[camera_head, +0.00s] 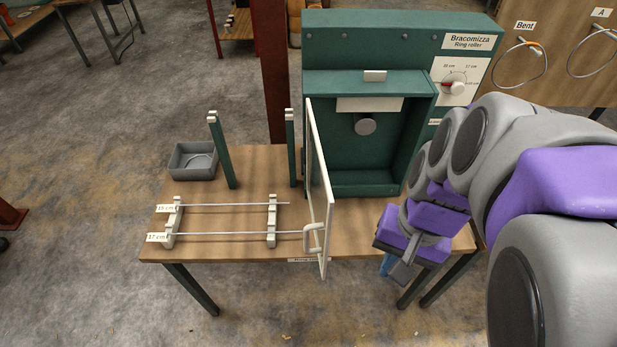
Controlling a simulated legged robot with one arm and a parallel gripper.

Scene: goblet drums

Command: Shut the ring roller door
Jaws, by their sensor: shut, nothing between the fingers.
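The ring roller (318,42) is a green machine labelled "Bracomizza Ring roller" at the back of the wooden table. Its door (317,170) is a thin pale panel hinged at the left of the opening. It stands open, swung out toward the front, seen nearly edge-on. A white handle (313,238) sits near its front end. Inside the open recess is a grey round roller (365,124). My gripper (393,272) is at the table's front edge, right of the door and apart from it. It is shut and empty; its fingertips are partly hidden by my purple wrist.
Two rods (232,204) rest on white supports left of the door, tagged 15 cm and 17 cm. A grey bin (193,161) and two green posts (222,152) stand behind them. A dial (455,84) is on the machine's right. A board with wire rings (550,45) stands back right.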

